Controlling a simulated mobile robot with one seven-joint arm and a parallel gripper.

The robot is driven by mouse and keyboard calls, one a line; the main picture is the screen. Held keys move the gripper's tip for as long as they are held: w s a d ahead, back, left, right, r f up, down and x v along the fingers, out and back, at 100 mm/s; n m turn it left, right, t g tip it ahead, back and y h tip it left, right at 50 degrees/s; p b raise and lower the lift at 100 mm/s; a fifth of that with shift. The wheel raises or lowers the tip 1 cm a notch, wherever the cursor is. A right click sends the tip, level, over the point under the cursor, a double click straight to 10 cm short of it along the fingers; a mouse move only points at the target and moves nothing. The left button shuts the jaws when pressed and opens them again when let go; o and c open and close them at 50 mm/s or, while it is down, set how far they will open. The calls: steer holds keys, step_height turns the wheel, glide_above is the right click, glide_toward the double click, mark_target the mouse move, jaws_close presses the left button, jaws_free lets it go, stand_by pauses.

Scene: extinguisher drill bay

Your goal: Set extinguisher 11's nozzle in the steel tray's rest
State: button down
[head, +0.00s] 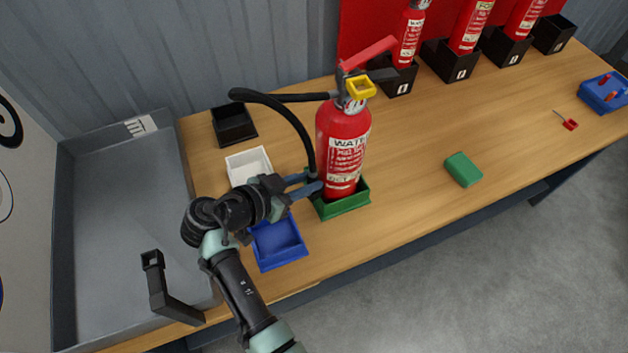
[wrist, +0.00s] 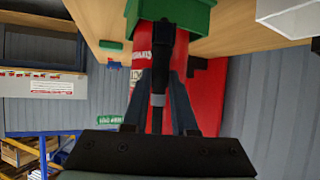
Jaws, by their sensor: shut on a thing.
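A red extinguisher (head: 340,135) with a "WATER" label stands upright in a green holder (head: 348,204); no number 11 is readable on it. Its black hose (head: 292,112) loops out left from the valve and down beside the body. My gripper (head: 309,186) is shut on the hose's lower end, the black nozzle (wrist: 158,72), close beside the extinguisher just above the green holder. The wrist view shows the nozzle between both fingers, with the red body behind. The steel tray (head: 110,220) lies at the left.
Black (head: 234,124), white (head: 247,164) and blue (head: 279,243) open boxes stand between tray and extinguisher. A green block (head: 463,169) lies right on the wooden table (head: 420,130). More extinguishers stand along the back. A white clip-like piece (head: 140,126) is at the tray's back.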

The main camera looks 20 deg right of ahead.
steer(key=shift+r+p, duration=1.5)
steer(key=shift+r, duration=1)
steer(key=shift+r, duration=0.15)
step_height(320, 180, up, 14)
steer(key=p, duration=1)
steer(key=s+a+p, duration=0.2)
steer(key=s+a, duration=0.2)
steer(key=a, duration=1.2)
steer(key=s+a+p, duration=0.2)
steer(key=s+a, duration=0.2)
steer(key=a, duration=1.1)
step_height(320, 180, down, 8)
steer(key=b, duration=0.7)
steer(key=shift+w+d+b, duration=0.15)
steer(key=shift+d+b, duration=0.05)
steer(key=shift+b, duration=0.2)
